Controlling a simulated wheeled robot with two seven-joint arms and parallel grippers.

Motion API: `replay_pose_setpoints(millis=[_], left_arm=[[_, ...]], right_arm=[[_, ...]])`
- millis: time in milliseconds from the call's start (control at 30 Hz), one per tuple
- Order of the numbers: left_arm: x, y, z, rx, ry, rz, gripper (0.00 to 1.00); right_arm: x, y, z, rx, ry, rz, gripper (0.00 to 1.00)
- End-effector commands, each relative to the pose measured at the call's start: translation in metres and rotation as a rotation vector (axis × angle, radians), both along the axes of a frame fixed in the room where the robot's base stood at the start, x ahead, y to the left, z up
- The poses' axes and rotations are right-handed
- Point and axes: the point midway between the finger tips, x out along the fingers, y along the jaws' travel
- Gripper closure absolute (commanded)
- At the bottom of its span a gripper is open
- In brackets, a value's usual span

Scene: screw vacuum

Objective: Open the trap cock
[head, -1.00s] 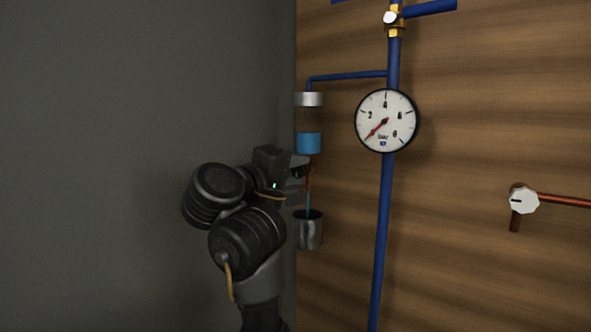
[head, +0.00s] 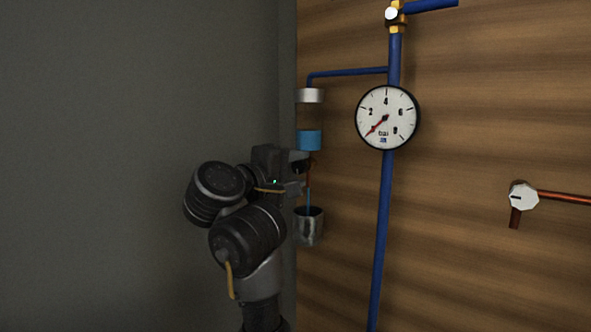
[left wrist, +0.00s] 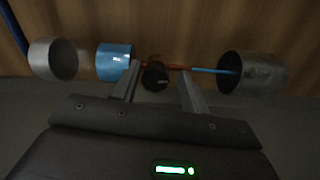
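The trap is a clear cylinder with a silver cap (head: 310,96) and blue liquid (head: 309,139) at its bottom. The cap (left wrist: 54,59) and blue liquid (left wrist: 115,61) also show in the left wrist view. A thin copper-coloured pipe (left wrist: 179,67) runs below it, with a black knob (left wrist: 156,77), apparently the trap cock. A thin blue strand (left wrist: 212,70), looking like liquid, reaches into a metal cup (head: 309,226). My left gripper (head: 301,176) is at the pipe; in the wrist view its fingers (left wrist: 157,83) stand apart on either side of the knob, with visible gaps. My right gripper is out of view.
A round gauge (head: 387,118) hangs on a vertical blue pipe (head: 383,230) right of the trap. A yellow fitting with a white knob (head: 391,13) is above. Another white knob (head: 523,197) sits on a copper pipe at right. A dark grey wall (head: 120,110) lies at left.

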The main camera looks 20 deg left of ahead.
Motion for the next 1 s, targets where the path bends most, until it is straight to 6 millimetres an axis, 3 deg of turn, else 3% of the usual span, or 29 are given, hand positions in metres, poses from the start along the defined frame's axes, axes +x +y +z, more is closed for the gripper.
replay_pose_setpoints(millis=[767, 1000], left_arm=[[-0.0019, 0.0021, 0.0091, 0.008, -0.024, 0.010, 0.48], [-0.0020, 0.0019, 0.0074, 0.177, -0.091, 0.010, 0.48]], right_arm=[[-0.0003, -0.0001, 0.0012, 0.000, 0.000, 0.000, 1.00], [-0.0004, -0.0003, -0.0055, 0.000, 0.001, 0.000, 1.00]])
